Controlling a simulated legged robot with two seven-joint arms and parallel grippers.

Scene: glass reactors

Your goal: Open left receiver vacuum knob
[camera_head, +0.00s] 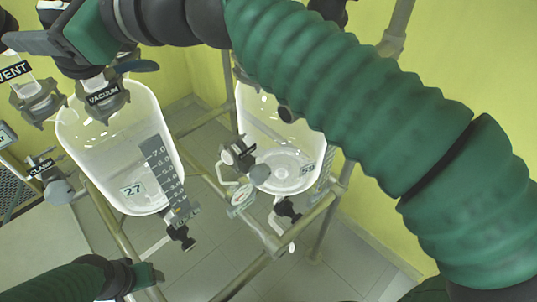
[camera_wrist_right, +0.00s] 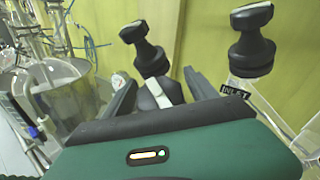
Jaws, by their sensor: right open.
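The left receiver (camera_head: 115,150) is a clear glass vessel marked 27. Its VACUUM label (camera_head: 103,94) is on a grey fitting at its top, and a dark lever-like part (camera_head: 138,67) shows just above the label. My right gripper (camera_head: 60,38) is above this fitting and hides part of it. In the right wrist view my right gripper (camera_wrist_right: 160,92) is open, with a dark knob with a pale stripe (camera_wrist_right: 156,95) between or just behind its fingers. I cannot tell if they touch. My left gripper (camera_head: 150,276) is low at the left; its jaws are unclear.
A VENT fitting (camera_head: 14,71) and a CLAMP part (camera_head: 42,167) are near the left receiver. A second receiver (camera_head: 280,150), marked 59, stands to the right on a metal frame (camera_head: 265,258). The wrist view shows black knobs (camera_wrist_right: 252,45) and an INLET label (camera_wrist_right: 235,91).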

